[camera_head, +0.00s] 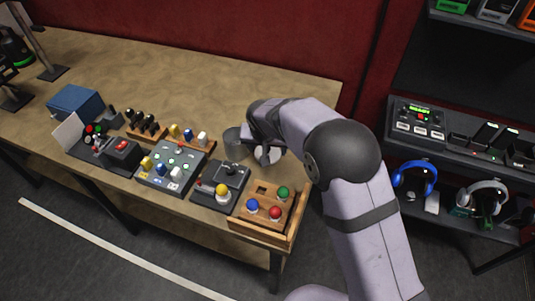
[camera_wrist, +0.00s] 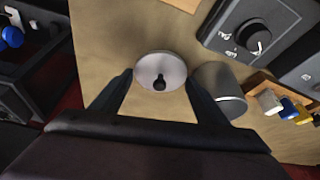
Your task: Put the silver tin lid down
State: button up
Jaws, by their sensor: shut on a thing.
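The silver tin lid (camera_wrist: 174,66) is a round disc with a black knob facing the wrist camera. My gripper (camera_wrist: 159,77) is shut on it, with one dark finger at each side of the rim. In the head view the lid (camera_head: 268,156) shows as a pale disc below my gripper, partly hidden by the arm. I cannot tell whether it touches the table. An open-looking grey tin (camera_head: 234,145) stands just left of the lid; the same tin (camera_wrist: 220,88) is right of my fingers in the wrist view.
A wooden rack with coloured pegs (camera_head: 187,136) and a button panel (camera_head: 170,167) are to the left. The tabletop (camera_head: 210,85) behind is bare.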

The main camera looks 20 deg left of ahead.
notch_tip(320, 180, down, 3)
jog(key=shift+r+p, duration=0.1)
jog(key=shift+p, duration=0.4)
jog(key=shift+f, duration=0.3)
jog(key=shift+f+b, duration=0.25)
jog(key=shift+b, duration=0.05)
jog(key=o, duration=1)
jog(key=shift+r, duration=0.1)
jog(key=shift+o, duration=0.2)
jog(key=b+v, duration=0.3)
jog(key=v, duration=0.9)
jog(key=shift+r+b, duration=0.15)
jog(key=shift+b, duration=0.25)
